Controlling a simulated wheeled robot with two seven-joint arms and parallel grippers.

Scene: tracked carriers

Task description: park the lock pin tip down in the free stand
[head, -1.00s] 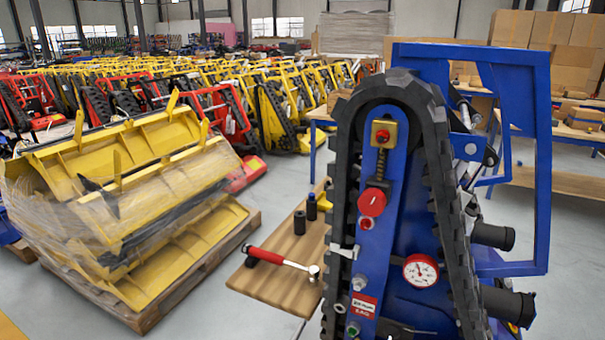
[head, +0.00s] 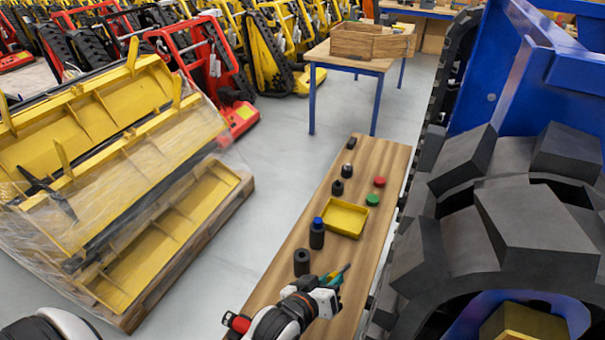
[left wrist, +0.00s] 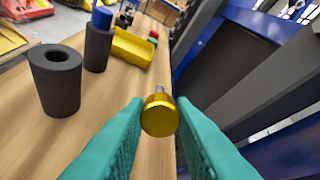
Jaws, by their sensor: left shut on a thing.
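My left gripper (head: 335,280) is over the near part of the wooden bench. Its teal fingers are shut on the lock pin (left wrist: 160,117), whose round gold head faces the wrist camera. The metal shaft points away from that camera; its tip is hidden. The free stand (head: 302,262) is a dark upright cylinder just beyond my gripper and to its left. In the left wrist view the free stand (left wrist: 58,85) shows an empty hole on top. The pin is apart from it. A second dark stand (head: 317,236) has a blue top. My right gripper is not in view.
A yellow tray (head: 345,219) lies on the bench (head: 370,160) behind the stands, with a red cap (head: 380,181), a green cap (head: 372,200) and small dark parts. The big tracked carrier (head: 520,220) closes off the right side. Yellow buckets on a pallet (head: 190,245) stand left.

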